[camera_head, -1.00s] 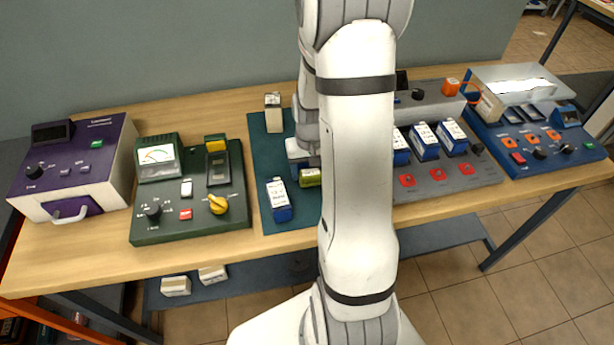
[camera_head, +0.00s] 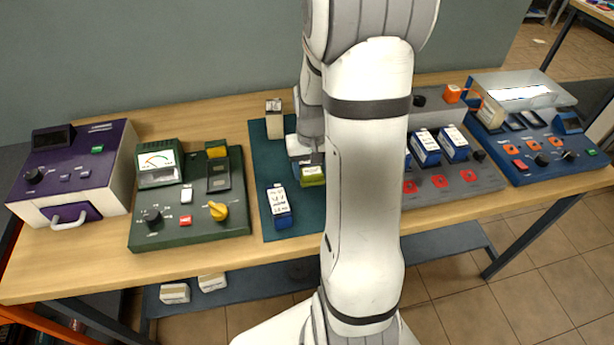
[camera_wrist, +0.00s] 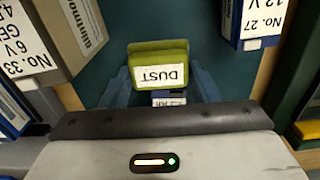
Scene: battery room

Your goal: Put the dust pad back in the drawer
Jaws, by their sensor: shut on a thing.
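The dust pad is a yellow-green block with a white label reading DUST. In the wrist view the pad (camera_wrist: 160,66) sits between the blue fingers of my gripper (camera_wrist: 161,88), which is shut on it. In the head view the pad (camera_head: 312,178) shows over the dark green mat, beside my arm. My arm hides much of the gripper there. The drawer (camera_head: 69,214) is in the front of the purple and white unit (camera_head: 82,165) at the far left. Its purple front with a white handle looks closed or nearly so.
On the mat (camera_head: 262,170) stand a blue battery (camera_head: 279,207) and a beige one (camera_head: 274,120). A green meter unit (camera_head: 188,228) lies between mat and drawer unit. A grey unit (camera_head: 456,185) with blue batteries and a blue unit (camera_head: 541,160) are at right. The bench's front-left edge is clear.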

